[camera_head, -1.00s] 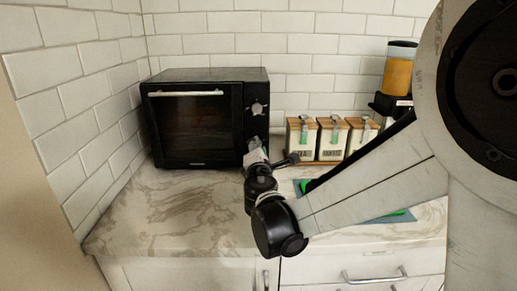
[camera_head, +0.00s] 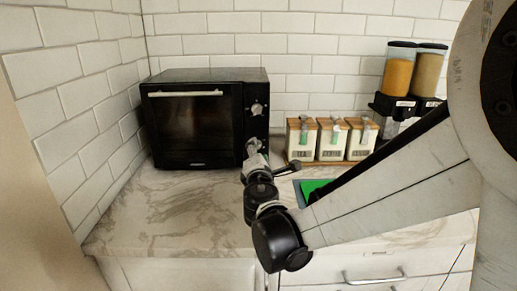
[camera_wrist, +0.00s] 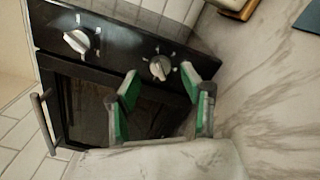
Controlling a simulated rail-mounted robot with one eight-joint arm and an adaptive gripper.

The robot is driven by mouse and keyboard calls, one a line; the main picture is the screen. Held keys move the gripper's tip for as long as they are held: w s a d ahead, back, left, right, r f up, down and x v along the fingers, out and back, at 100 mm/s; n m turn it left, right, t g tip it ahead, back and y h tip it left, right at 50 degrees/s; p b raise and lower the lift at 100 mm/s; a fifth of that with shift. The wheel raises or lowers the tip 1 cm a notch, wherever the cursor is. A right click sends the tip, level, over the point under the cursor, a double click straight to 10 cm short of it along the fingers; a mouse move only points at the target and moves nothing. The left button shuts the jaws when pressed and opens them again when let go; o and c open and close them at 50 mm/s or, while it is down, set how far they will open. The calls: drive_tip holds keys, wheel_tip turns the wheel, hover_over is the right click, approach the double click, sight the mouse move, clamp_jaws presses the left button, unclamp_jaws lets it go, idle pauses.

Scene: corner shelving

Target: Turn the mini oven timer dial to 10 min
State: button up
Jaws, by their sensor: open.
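The black mini oven (camera_head: 195,118) stands on the counter with its door shut. Its upper knob (camera_head: 257,109) shows in the head view; the lower knob is hidden there behind my gripper (camera_head: 254,148). In the wrist view the oven looks turned, with the upper knob (camera_wrist: 78,40) at left and the lower knob (camera_wrist: 160,67) near the middle. My gripper (camera_wrist: 160,76) is open, its green-padded fingers appearing on either side of the lower knob. I cannot tell whether they touch it. The dial markings are too small to read.
Several white canisters with wooden lids (camera_head: 331,139) stand right of the oven. Dispensers (camera_head: 399,70) stand further right. A green item (camera_head: 314,186) lies on the counter beside my arm. The counter (camera_head: 160,210) in front of the oven is clear.

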drive_tip(key=s, duration=0.9)
drive_tip(key=shift+d, duration=0.2)
drive_tip(key=shift+s+r, duration=0.1)
drive_tip(key=shift+s, duration=0.05)
drive_tip(key=shift+n, duration=0.9)
drive_tip(key=w+p, duration=0.1)
drive_tip(key=w, duration=0.3)
drive_tip(key=w+p, duration=0.2)
drive_tip(key=w, duration=0.2)
drive_tip(key=w+p, duration=0.2)
drive_tip(key=w, duration=0.2)
drive_tip(key=shift+a, duration=0.25)
drive_tip(key=shift+c, duration=0.5)
